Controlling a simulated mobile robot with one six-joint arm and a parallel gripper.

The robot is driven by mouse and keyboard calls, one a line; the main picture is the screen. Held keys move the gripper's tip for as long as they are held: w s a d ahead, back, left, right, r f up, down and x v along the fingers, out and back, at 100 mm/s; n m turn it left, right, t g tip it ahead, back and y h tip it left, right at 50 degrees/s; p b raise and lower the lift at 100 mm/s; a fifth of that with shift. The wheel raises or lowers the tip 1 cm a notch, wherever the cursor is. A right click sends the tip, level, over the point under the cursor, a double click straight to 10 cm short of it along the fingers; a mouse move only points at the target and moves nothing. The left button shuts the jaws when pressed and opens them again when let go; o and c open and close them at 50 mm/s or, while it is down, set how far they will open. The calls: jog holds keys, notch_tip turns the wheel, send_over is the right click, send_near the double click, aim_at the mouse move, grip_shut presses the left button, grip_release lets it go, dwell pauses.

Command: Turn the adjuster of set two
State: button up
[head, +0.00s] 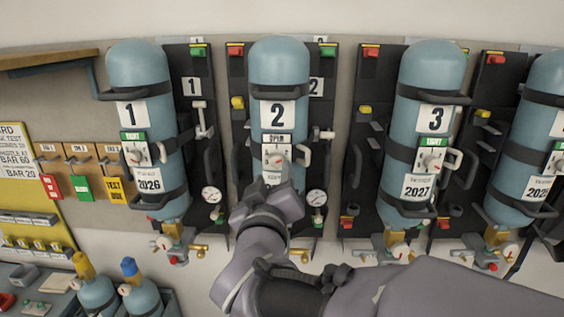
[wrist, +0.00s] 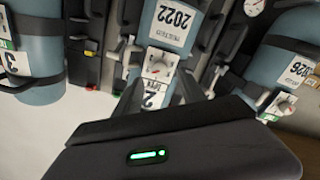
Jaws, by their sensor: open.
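The blue cylinder of set two (head: 275,62) hangs on the wall, marked with a large 2. Its adjuster (head: 275,154), a small knob on a white plate with a red mark, sits below that number and is partly covered by my gripper (head: 272,185). In the wrist view the scene is upside down. The adjuster (wrist: 158,67) shows there beyond my open gripper (wrist: 158,88), whose dark fingers stand to either side of the number label. I cannot tell how far the fingertips are from the knob.
Set one's cylinder (head: 137,66) is at left and set three's cylinder (head: 431,68) at right, each with a similar adjuster. Dark straps and handles stick out around set two. A pressure gauge (head: 316,198) sits at its lower right. A wooden shelf (head: 50,60) is upper left.

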aim_at(276, 164)
jog(key=w, duration=0.5)
jog(key=shift+w+d, duration=0.15)
jog(key=shift+w, duration=0.1)
grip_shut()
